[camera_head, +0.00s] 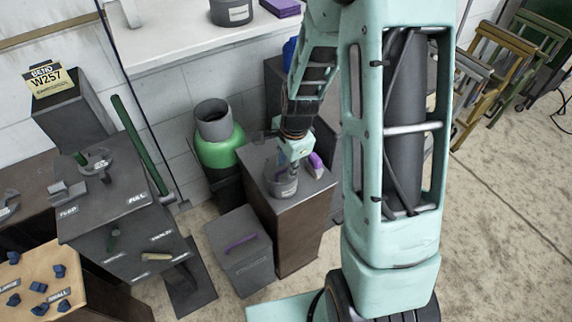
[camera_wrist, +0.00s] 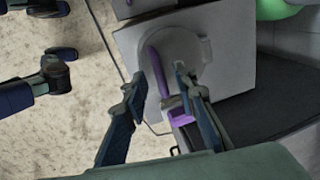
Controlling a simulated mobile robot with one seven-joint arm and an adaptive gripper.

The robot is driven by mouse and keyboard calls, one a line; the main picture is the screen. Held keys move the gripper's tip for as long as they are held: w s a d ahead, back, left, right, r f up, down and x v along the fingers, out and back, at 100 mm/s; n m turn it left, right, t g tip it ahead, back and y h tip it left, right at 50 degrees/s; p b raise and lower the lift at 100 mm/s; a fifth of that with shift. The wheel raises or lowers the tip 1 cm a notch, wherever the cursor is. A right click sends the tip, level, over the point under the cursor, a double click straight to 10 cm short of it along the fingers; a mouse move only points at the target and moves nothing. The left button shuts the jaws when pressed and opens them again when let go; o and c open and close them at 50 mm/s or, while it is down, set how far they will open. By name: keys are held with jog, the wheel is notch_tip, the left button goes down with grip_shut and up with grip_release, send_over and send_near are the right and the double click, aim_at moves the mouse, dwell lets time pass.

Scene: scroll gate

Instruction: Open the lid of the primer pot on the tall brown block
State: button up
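The tall brown block (camera_head: 296,238) stands at the centre of the head view, with a grey top that also shows in the wrist view (camera_wrist: 235,25). The grey primer pot (camera_head: 283,188) is on that top; my gripper (camera_head: 287,165) is low over it and hides part of it. In the wrist view my gripper (camera_wrist: 160,84) has its fingers apart. A long purple bar (camera_wrist: 156,70) lies between them over a round grey shape (camera_wrist: 190,46). I cannot tell whether the fingers touch the bar. A smaller purple piece (camera_wrist: 180,113) is near the right finger.
A lower grey box (camera_head: 240,252) with a purple strip is left of the block. A green cylinder (camera_head: 217,150) stands behind. A grey cabinet (camera_head: 130,225) is at left, a white bench (camera_head: 180,38) behind, and folded chairs (camera_head: 495,75) are at right.

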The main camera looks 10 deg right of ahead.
jog(key=shift+c, duration=0.6)
grip_shut()
